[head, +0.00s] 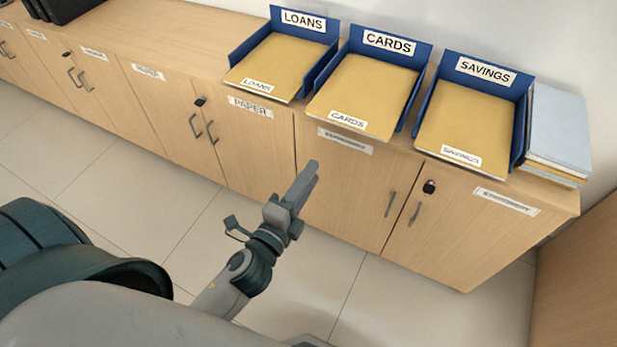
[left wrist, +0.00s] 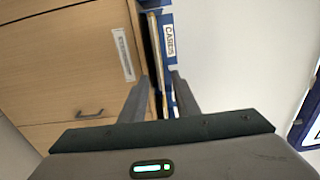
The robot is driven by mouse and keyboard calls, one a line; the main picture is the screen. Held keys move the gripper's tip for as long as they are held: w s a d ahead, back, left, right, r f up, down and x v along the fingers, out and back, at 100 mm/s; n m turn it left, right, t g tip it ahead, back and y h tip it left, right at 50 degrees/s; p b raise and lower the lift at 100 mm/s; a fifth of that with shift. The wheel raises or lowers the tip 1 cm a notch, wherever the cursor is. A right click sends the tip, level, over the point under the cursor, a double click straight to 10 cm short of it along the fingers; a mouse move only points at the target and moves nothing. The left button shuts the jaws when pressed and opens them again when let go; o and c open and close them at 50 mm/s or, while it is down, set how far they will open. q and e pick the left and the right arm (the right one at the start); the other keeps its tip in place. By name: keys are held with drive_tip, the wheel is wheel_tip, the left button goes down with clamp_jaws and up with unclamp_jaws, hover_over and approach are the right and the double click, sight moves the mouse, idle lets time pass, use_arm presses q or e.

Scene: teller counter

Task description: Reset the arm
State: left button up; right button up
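My left gripper (head: 308,175) is in front of the cabinets in the head view, pointing up and away, below the trays and apart from them. In the left wrist view its two fingers (left wrist: 160,88) stand apart with nothing held between them. The edge of the CARDS tray (left wrist: 168,45) shows beyond the gap. My left arm (head: 235,280) comes in from the lower left. My right gripper is not in view.
Blue trays labelled LOANS (head: 285,22), CARDS (head: 397,42) and SAVINGS (head: 487,72) hold tan folders on the wooden cabinets (head: 250,150). A stack of pale folders (head: 560,125) is at the right end. The tiled floor (head: 100,160) in front is clear.

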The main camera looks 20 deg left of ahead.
use_arm(q)
drive_tip(key=shift+f, duration=0.1)
drive_tip(key=s+f+n+g+p, duration=0.15)
drive_tip(key=f+n+g, duration=0.25)
drive_tip(key=f, duration=1)
drive_tip(key=s+f+n+g, duration=0.3)
drive_tip(key=f+n, duration=0.2)
drive_tip(key=f, duration=1)
drive_tip(key=s+f+n+g+p, duration=0.1)
drive_tip(key=s+f+n+g, duration=0.4)
drive_tip(key=s+f, duration=1)
wheel_tip(320, 180, down, 3)
drive_tip(key=shift+s+d+f+n+g, duration=0.15)
drive_tip(key=shift+s+d+n+g, duration=0.25)
drive_tip(key=shift+n, duration=0.8)
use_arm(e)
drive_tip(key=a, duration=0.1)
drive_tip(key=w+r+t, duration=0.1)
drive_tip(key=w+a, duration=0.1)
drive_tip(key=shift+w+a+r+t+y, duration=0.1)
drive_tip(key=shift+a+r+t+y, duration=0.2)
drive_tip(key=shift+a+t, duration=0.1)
